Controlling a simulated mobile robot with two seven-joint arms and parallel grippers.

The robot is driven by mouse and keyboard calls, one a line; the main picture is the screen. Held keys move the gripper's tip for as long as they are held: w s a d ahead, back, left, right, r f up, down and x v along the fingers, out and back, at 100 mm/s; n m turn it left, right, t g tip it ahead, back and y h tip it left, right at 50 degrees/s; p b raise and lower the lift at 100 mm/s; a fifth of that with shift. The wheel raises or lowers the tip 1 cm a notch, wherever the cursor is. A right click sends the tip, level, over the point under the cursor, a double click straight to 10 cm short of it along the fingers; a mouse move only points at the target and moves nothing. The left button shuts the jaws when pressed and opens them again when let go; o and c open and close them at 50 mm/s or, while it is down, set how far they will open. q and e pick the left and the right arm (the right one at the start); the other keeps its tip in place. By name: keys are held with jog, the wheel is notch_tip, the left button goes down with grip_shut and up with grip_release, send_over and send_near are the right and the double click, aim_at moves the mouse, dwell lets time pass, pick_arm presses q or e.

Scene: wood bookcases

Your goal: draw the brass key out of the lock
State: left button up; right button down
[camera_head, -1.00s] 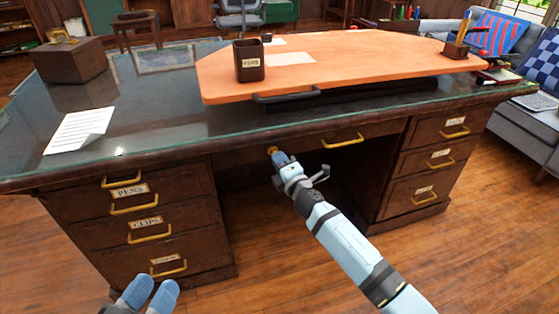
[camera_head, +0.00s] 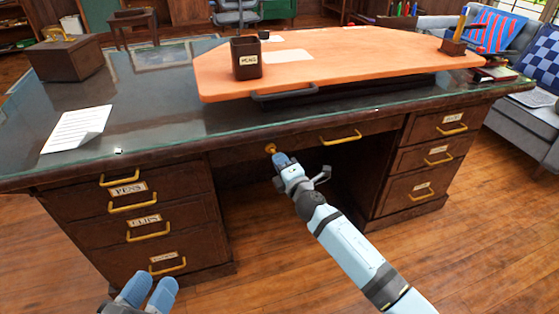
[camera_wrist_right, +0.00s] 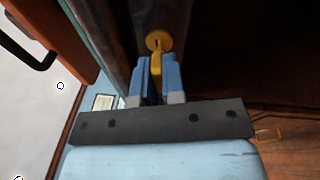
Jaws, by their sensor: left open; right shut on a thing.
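The brass key (camera_wrist_right: 156,64) shows yellow between the blue fingers of my right gripper (camera_wrist_right: 157,72) in the right wrist view. Its far end meets the round brass lock plate (camera_wrist_right: 158,40); I cannot tell how deep it sits in the lock. In the head view, the lock plate (camera_head: 270,148) is on the drawer front under the desk top, and my right gripper (camera_head: 280,158) is just below and right of it, shut on the key, which is mostly hidden there. My left gripper (camera_head: 149,287) is open and empty at the bottom left, in front of the drawers.
The desk (camera_head: 185,115) has a glass top with an orange board (camera_head: 350,65) on it, its dark handle (camera_head: 284,95) overhanging near the front. A brass drawer pull (camera_head: 341,137) is right of the lock. Labelled drawers flank the open knee space.

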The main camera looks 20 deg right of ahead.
jog(key=v, duration=0.9)
jog(key=shift+s, duration=0.2)
dwell(1.3)
dwell(0.4)
